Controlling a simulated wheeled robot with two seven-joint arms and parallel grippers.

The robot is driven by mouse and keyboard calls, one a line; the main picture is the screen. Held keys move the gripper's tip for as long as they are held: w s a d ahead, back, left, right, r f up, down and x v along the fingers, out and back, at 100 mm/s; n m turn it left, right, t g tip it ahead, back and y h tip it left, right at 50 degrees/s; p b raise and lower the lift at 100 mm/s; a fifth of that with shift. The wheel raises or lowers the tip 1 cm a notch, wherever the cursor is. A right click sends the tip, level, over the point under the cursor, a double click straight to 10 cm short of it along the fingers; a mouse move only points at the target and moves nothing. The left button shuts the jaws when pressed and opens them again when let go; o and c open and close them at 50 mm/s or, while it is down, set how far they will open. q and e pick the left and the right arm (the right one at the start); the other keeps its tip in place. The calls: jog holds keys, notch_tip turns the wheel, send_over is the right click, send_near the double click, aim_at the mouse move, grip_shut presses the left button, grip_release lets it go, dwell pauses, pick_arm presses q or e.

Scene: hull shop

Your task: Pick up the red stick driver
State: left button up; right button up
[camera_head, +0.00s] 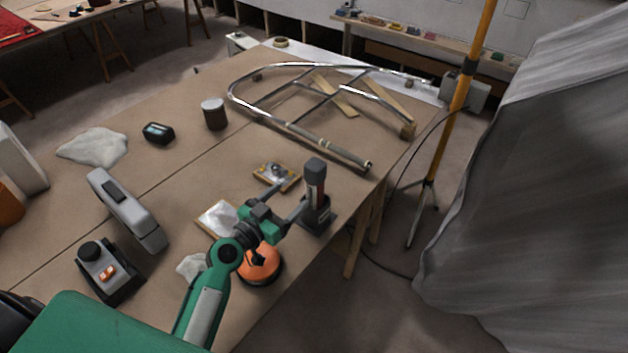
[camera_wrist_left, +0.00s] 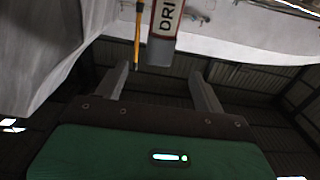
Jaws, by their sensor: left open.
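The stick driver (camera_head: 315,175) stands upright in a dark base (camera_head: 328,220) near the table's right edge. It has a dark grey upper end and a red band with a white label below. In the left wrist view the driver (camera_wrist_left: 165,25) shows the letters "DRI" and a grey end. My left gripper (camera_head: 294,196) is open, with its two fingers pointing toward the driver from its left side. In the left wrist view the driver's end appears between the finger lines, just beyond the fingertips (camera_wrist_left: 160,75). I see no clear contact. My right gripper is not in view.
An orange round tool (camera_head: 260,264) lies under my left forearm. A small tray (camera_head: 290,184) and a metal tube frame (camera_head: 300,135) lie behind. A yellow pole (camera_head: 467,80) and a grey sheet (camera_head: 540,180) stand off the table's right side.

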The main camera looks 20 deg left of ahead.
aim_at(309, 177)
pick_arm(q)
jog(key=p+x, duration=0.1)
jog(key=x, duration=0.4)
jog(key=shift+d+r, duration=0.1)
jog(key=shift+r, duration=0.05)
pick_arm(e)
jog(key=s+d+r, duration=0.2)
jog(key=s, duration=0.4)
pick_arm(q)
jog(key=shift+p+x, duration=0.65)
jog(key=shift+x, duration=0.45)
jog(key=p+x, duration=0.2)
jog(key=x, duration=0.1)
jog(key=shift+w, duration=0.55)
jog(key=shift+w+d, duration=0.15)
jog(key=shift+w, duration=0.1)
jog(key=c, duration=1.1)
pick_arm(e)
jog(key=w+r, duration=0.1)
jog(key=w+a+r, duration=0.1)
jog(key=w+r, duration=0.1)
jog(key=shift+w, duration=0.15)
